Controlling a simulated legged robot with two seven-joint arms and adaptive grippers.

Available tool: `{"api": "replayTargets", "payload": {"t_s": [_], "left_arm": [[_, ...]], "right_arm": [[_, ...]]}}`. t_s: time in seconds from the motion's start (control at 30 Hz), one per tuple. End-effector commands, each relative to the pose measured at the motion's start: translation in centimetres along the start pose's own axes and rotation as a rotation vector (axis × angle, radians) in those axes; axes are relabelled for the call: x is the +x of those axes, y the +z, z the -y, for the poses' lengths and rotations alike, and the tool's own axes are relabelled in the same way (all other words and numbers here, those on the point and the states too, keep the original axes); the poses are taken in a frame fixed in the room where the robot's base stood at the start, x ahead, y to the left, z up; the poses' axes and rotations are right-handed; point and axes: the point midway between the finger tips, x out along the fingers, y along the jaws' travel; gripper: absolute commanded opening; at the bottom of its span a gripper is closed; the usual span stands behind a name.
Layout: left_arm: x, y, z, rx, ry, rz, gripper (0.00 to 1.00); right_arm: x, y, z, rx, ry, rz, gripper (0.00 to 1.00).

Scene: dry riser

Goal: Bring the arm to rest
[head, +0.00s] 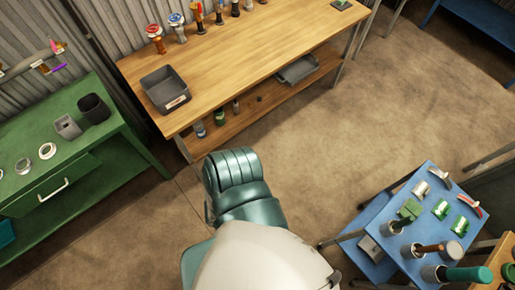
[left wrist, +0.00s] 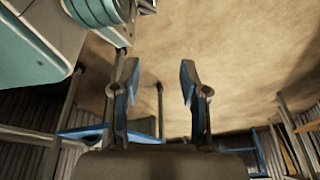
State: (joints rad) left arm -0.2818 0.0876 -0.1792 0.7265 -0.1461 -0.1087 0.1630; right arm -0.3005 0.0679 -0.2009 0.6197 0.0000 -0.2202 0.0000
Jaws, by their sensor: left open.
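My left gripper (left wrist: 159,78) shows in the left wrist view with its two fingers spread apart. Nothing is between the fingers, and bare brown floor (left wrist: 240,50) lies beyond them. The gripper touches nothing that I can see. In the head view neither gripper can be made out. A teal and white part of my own body fills the lower middle of that view, and teal and white parts of mine also show at the upper left of the left wrist view. My right gripper is in neither view.
A wooden workbench (head: 235,50) with a dark grey bin (head: 165,90) stands at the back. A green cabinet (head: 75,170) stands at the left. A blue table (head: 423,193) with several tools and fittings stands at the lower right. The floor (head: 330,130) between them is clear.

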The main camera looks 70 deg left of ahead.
Motion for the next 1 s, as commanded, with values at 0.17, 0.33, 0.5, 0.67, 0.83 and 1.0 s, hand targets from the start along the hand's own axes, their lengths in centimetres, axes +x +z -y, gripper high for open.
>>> {"api": "replayTargets", "payload": {"t_s": [0.17,0.33,0.5,0.67,0.83,1.0], "left_arm": [[-0.9,8.1,-1.5,0.028,0.027,0.205,0.44],[-1.1,9.4,-1.7,0.035,0.036,0.241,0.44],[-1.1,9.3,-1.6,0.035,0.035,0.239,0.44],[-1.1,9.3,-1.6,0.035,0.035,0.237,0.44],[-1.1,9.3,-1.6,0.035,0.034,0.237,0.44],[-1.1,9.3,-1.6,0.035,0.034,0.237,0.44]], "right_arm": [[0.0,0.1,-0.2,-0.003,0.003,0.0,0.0],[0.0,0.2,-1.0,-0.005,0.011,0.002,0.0],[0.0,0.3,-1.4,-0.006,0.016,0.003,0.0],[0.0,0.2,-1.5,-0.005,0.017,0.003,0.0],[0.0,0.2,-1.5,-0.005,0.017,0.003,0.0],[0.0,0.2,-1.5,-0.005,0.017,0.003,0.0]]}}
